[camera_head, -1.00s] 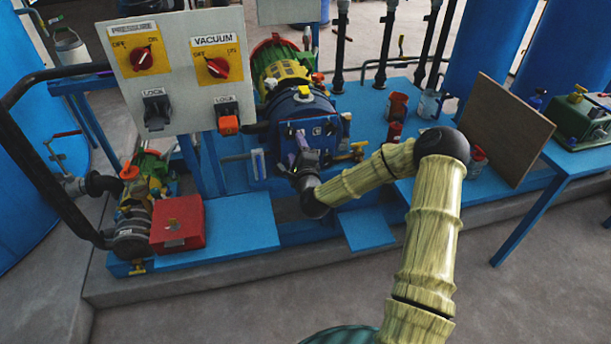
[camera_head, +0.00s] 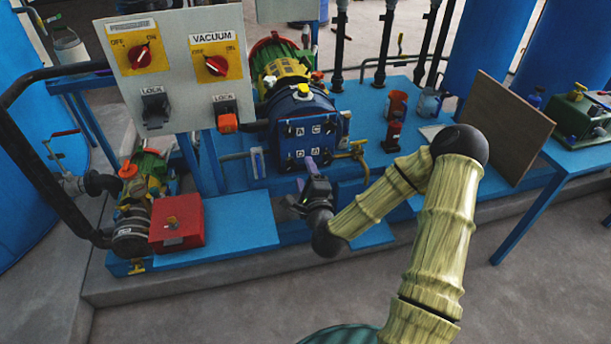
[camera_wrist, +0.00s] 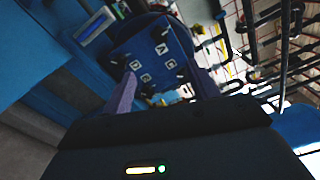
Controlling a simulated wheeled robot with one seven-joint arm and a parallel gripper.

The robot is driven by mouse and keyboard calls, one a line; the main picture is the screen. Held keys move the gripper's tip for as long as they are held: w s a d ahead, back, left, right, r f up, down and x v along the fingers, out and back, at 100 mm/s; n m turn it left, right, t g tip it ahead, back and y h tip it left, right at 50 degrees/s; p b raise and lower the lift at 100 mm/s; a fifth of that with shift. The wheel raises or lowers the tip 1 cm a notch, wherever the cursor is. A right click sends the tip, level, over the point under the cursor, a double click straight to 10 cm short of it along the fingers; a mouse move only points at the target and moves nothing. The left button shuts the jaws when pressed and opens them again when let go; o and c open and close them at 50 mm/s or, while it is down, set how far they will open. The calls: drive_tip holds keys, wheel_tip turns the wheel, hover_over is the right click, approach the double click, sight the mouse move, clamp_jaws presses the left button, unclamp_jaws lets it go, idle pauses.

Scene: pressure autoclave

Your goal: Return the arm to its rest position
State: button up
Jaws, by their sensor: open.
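My gripper (camera_head: 306,178) is in front of and a little below the blue vessel's front plate, which bears several letters. My forearm slants down to it from the right. In the wrist view the two purple fingers (camera_wrist: 162,92) stand apart with nothing between them. The lettered plate (camera_wrist: 153,60) shows beyond them, and a clear gap seems to separate it from the gripper. The same plate (camera_head: 312,140) is in full sight in the head view.
A panel (camera_head: 185,65) with two red knobs and two lock switches stands at the left. A red box (camera_head: 176,222) sits below it. A brown board (camera_head: 505,125) leans at the right. Red cans (camera_head: 396,106) stand on the blue bench. The floor in front is clear.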

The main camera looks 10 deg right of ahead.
drive_tip(key=s+a+f+n+g+y, duration=0.3)
drive_tip(key=s+a+f+n+g, duration=0.4)
drive_tip(key=n, duration=0.8)
drive_tip(key=s+d+r+n+g+h, duration=0.25)
drive_tip(key=s+r+g, duration=0.2)
drive_tip(key=s, duration=0.35)
drive_tip(key=s+d+r+n+g+h, duration=0.1)
drive_tip(key=s+d+r+n+g, duration=0.35)
drive_tip(key=s, duration=0.25)
wheel_tip(320, 180, up, 19)
drive_tip(key=p, duration=1.8)
drive_tip(key=shift+a+t, duration=0.15)
drive_tip(key=shift+t, duration=0.15)
drive_tip(key=shift+f+y, duration=0.15)
drive_tip(key=shift+y, duration=0.1)
